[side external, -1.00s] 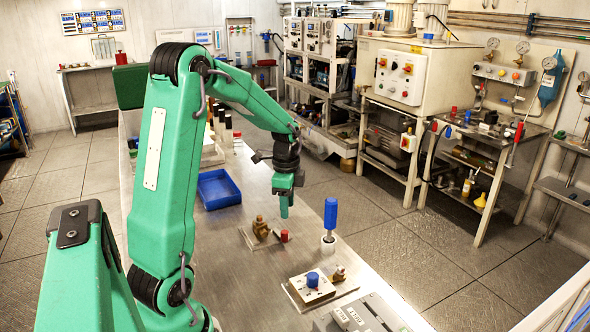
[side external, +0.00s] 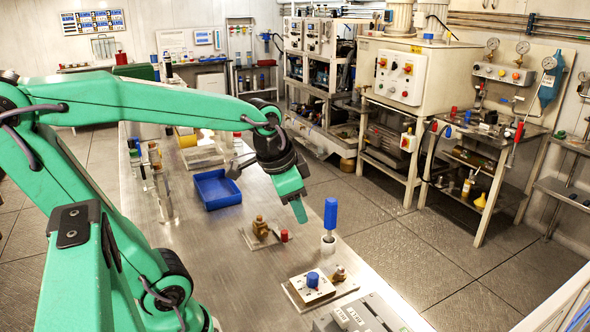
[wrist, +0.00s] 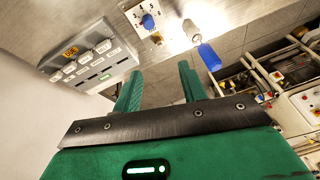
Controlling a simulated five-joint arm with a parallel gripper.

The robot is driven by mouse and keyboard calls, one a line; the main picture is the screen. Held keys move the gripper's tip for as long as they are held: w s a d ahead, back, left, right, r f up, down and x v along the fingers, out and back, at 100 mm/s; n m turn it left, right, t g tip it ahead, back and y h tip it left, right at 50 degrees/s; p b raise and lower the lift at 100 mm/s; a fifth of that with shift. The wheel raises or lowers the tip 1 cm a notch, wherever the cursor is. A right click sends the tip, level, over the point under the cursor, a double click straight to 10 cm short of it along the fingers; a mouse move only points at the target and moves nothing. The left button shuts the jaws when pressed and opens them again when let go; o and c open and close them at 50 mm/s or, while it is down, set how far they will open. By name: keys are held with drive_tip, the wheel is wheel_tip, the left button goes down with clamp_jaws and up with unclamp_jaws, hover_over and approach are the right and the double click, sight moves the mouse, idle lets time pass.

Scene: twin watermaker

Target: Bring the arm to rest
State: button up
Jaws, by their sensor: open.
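My green arm reaches across the metal bench in the side view. My gripper (side external: 298,210) hangs in the air above the bench, left of the blue-handled tool (side external: 330,216). In the wrist view my gripper (wrist: 158,88) has its two green fingers apart with nothing between them. The same blue handle (wrist: 209,57) shows beyond the right finger. The plate with the blue knob (wrist: 148,20) shows past the fingertips.
A blue tray (side external: 215,189) sits on the bench (side external: 235,270) behind a brass valve (side external: 260,227) with a red part. The blue-knob plate (side external: 312,287) and a grey switch box (side external: 365,315) stand at the front. Bottles stand at the back left.

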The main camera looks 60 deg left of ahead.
drive_tip(key=s+d+r+n+t, duration=0.1)
drive_tip(key=s+d+n, duration=0.1)
drive_tip(key=s+d, duration=0.2)
drive_tip(key=shift+s+d+t+h, duration=0.3)
drive_tip(key=shift+s+d, duration=0.05)
drive_tip(key=shift+s, duration=0.15)
